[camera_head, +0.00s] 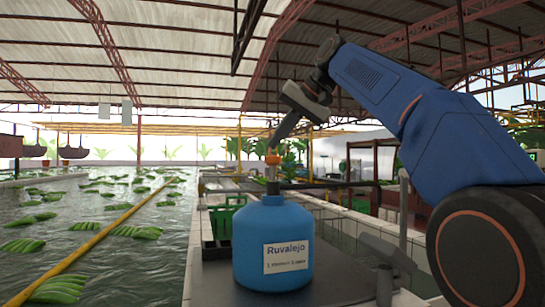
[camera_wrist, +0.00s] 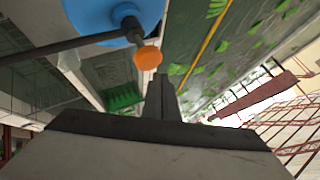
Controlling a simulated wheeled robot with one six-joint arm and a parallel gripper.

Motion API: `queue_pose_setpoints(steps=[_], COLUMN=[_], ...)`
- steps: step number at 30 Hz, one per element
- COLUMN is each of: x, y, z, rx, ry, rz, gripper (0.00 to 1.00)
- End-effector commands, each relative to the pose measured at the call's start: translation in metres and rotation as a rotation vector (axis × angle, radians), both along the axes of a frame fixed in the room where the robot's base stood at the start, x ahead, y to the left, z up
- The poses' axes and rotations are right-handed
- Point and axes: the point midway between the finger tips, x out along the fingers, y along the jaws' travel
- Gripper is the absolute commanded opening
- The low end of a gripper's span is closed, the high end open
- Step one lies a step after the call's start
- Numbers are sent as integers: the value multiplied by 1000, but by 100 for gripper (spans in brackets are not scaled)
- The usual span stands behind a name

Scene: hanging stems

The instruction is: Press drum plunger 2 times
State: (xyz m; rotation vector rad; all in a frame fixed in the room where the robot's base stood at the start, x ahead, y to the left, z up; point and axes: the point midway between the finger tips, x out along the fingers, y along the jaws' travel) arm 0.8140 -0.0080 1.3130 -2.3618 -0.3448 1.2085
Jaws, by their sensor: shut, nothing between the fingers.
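A blue drum (camera_head: 273,228) with a white label reading "Ruvalejo" stands upright on a dark surface. An orange plunger knob (camera_head: 273,158) tops a short dark stem above the drum's neck. In the wrist view the knob (camera_wrist: 148,58) shows just beyond and left of the fingertips, with the blue drum (camera_wrist: 95,15) behind it. My gripper (camera_head: 272,146) is shut and empty, tilted down, its tip right at or just above the knob. In the wrist view my gripper (camera_wrist: 161,80) points toward the knob. I cannot tell whether it touches.
A dark horizontal spout (camera_head: 330,184) runs right from the drum's neck. Green crates (camera_head: 222,222) stand behind the drum. A water tank with floating green bananas (camera_head: 90,215) and a yellow pole (camera_head: 95,240) lies left. A grey upright post (camera_head: 403,205) stands right of the drum.

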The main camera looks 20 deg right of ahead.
Motion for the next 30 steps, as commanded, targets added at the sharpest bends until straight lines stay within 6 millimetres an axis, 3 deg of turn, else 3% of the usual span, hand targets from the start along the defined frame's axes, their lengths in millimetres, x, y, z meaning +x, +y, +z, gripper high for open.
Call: queue_pose_setpoints(steps=[16,30], x=[0,0], y=[0,0], z=[44,49], rx=[-1,0], ry=[-1,-1], rz=[0,-1], gripper=[0,0])
